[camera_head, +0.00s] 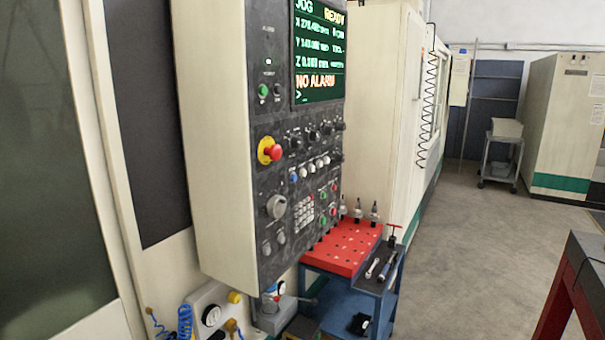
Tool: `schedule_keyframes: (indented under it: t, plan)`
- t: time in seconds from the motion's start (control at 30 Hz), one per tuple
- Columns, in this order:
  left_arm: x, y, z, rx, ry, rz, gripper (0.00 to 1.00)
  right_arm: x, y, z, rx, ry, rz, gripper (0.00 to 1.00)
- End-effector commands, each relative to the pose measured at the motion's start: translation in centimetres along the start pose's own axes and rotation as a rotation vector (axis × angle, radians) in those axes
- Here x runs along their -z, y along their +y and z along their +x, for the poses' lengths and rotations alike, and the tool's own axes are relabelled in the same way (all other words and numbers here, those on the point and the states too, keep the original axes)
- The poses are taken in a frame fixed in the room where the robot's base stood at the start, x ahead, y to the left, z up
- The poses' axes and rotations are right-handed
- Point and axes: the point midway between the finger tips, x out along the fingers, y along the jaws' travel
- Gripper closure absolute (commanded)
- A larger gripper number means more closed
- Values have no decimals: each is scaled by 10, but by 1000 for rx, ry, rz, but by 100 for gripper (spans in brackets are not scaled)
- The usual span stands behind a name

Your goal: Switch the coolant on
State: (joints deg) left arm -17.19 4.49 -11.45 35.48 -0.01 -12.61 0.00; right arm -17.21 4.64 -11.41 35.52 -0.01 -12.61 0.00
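The machine's control panel (262,200) hangs at the left centre, its dark face turned to the right and seen at an angle. Its screen (319,52) reads JOG, READY, axis values and NO ALARM. The labels are too small to read, so I cannot tell which control is for coolant. Neither gripper is in view.
A blue cart (350,302) with a red top (345,243) holding tool holders and hand tools stands below the panel. Gauges and a blue coiled hose (185,322) are at the bottom left. A dark table with a red leg (556,300) is at the right. The floor (470,260) between is clear.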

Motion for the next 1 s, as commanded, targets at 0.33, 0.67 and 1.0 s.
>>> schedule_keyframes:
  t: [0.33,0.67,1.0]
  plan:
    - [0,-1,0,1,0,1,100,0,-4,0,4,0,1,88]
    - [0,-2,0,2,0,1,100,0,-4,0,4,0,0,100]
    - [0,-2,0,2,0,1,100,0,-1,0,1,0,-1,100]
